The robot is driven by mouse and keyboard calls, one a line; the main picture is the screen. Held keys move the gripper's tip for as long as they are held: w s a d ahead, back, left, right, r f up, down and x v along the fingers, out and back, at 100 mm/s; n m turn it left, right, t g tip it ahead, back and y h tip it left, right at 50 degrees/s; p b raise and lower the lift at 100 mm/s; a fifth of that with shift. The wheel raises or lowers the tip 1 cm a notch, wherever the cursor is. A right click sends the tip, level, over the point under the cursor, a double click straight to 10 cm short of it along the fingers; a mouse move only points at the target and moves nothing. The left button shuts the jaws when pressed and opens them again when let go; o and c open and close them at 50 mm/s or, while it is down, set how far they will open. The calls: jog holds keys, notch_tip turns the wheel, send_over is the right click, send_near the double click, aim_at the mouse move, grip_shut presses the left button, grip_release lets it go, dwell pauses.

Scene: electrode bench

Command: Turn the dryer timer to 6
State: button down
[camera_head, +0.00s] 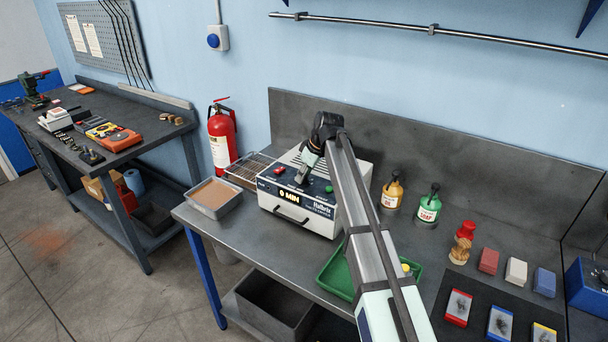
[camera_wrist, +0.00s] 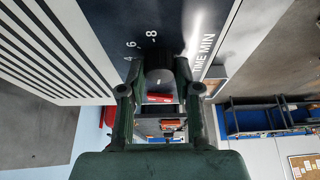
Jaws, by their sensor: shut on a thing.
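The dryer (camera_head: 297,218) is a white box with a dark front panel on the bench. It has a small lit display that ends in MIN; its digit looks like 0 or 9, and I cannot tell which. In the wrist view, the dark timer knob (camera_wrist: 157,64) sits beside the printed marks 4, 6 and 8 and the words TIME MIN. My gripper (camera_wrist: 159,85) is shut on the knob, one finger on each side. In the head view my gripper (camera_head: 306,163) is at the dryer's top front and hides the knob. The knob's pointer is not clear.
A grey tray (camera_head: 214,212) stands left of the dryer, with a wire rack (camera_head: 238,178) behind it. A green tray (camera_head: 335,278) lies partly under my arm. Yellow (camera_head: 392,193) and green (camera_head: 429,205) bottles stand to the right. A fire extinguisher (camera_head: 221,128) is on the wall behind.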

jog(key=shift+s+f+m, duration=0.1)
jog(key=shift+m, duration=0.3)
jog(key=shift+m+t+h+b, duration=0.3)
jog(key=shift+m+b, duration=0.2)
jog(key=shift+m, duration=0.1)
jog(key=m+t+b, duration=0.1)
jog(key=m, duration=0.2)
jog(key=shift+s+a+h, duration=0.1)
jog(key=shift+a+h, duration=0.05)
jog(key=shift+h, duration=0.15)
jog(key=m+h, duration=0.1)
jog(key=m, duration=0.2)
jog(key=m+h+b, duration=0.1)
jog(key=m, duration=0.2)
jog(key=shift+a+m+t, duration=0.1)
jog(key=shift+m+t, duration=0.2)
jog(key=shift+t, duration=0.1)
jog(key=m+h+b, duration=0.1)
jog(key=m, duration=0.2)
jog(key=m+h+b, duration=0.1)
jog(key=m+h, duration=0.1)
jog(key=m, duration=0.1)
jog(key=shift+a+g, duration=0.15)
jog(key=shift+g, duration=0.25)
jog(key=m+g+h+b, duration=0.1)
jog(key=m, duration=0.4)
jog(key=shift+m, duration=0.5)
